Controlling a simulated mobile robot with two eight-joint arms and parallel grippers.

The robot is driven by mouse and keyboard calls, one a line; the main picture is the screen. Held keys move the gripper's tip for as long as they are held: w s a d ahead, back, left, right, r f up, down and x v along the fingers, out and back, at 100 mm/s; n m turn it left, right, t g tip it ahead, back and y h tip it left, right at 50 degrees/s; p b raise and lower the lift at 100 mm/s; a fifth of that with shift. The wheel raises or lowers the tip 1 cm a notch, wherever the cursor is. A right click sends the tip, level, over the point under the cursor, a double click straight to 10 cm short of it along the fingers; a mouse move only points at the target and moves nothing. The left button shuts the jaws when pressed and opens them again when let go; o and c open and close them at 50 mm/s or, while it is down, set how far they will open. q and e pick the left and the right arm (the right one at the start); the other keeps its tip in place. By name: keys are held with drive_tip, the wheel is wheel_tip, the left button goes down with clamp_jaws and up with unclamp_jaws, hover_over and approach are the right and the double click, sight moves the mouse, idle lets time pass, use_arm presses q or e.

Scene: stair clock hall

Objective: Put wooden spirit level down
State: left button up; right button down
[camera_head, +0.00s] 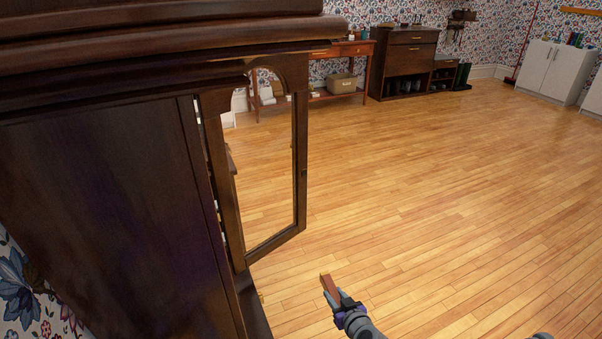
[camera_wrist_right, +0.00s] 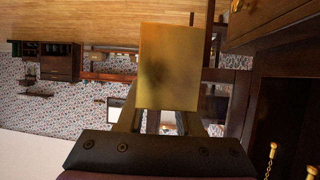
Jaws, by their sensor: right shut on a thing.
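The wooden spirit level (camera_head: 329,287) is a small reddish-brown bar in the head view, held just beyond the fingertips of my right gripper (camera_head: 345,303). In the right wrist view the level (camera_wrist_right: 168,65) shows as a blurred yellowish-brown block facing the camera, between the fingers of my right gripper (camera_wrist_right: 165,118). My right gripper is shut on it and appears to hold it above the floor, to the right of the tall clock case. My left gripper is not in view.
A dark clock case (camera_head: 105,200) fills the left, its glazed door (camera_head: 299,150) swung open. Brass parts (camera_wrist_right: 272,152) show in the wrist view at right. A side table (camera_head: 345,50), dark cabinet (camera_head: 405,60) and white cabinet (camera_head: 548,70) stand far back. The wooden floor (camera_head: 440,190) between is clear.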

drive_tip(key=s+d+r+m+h, duration=0.25)
drive_tip(key=d+r+h, duration=0.2)
drive_tip(key=d, duration=0.25)
use_arm(q)
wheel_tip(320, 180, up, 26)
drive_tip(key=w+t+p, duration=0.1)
drive_tip(key=p, duration=2.2)
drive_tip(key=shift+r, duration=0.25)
use_arm(e)
drive_tip(key=s+r, duration=0.1)
drive_tip(key=r, duration=1.1)
drive_tip(key=s+r, duration=0.2)
drive_tip(key=r, duration=1.1)
drive_tip(key=shift+s+r+m+t+y, duration=0.2)
drive_tip(key=shift+s+m+t+y, duration=0.15)
drive_tip(key=shift+m, duration=0.1)
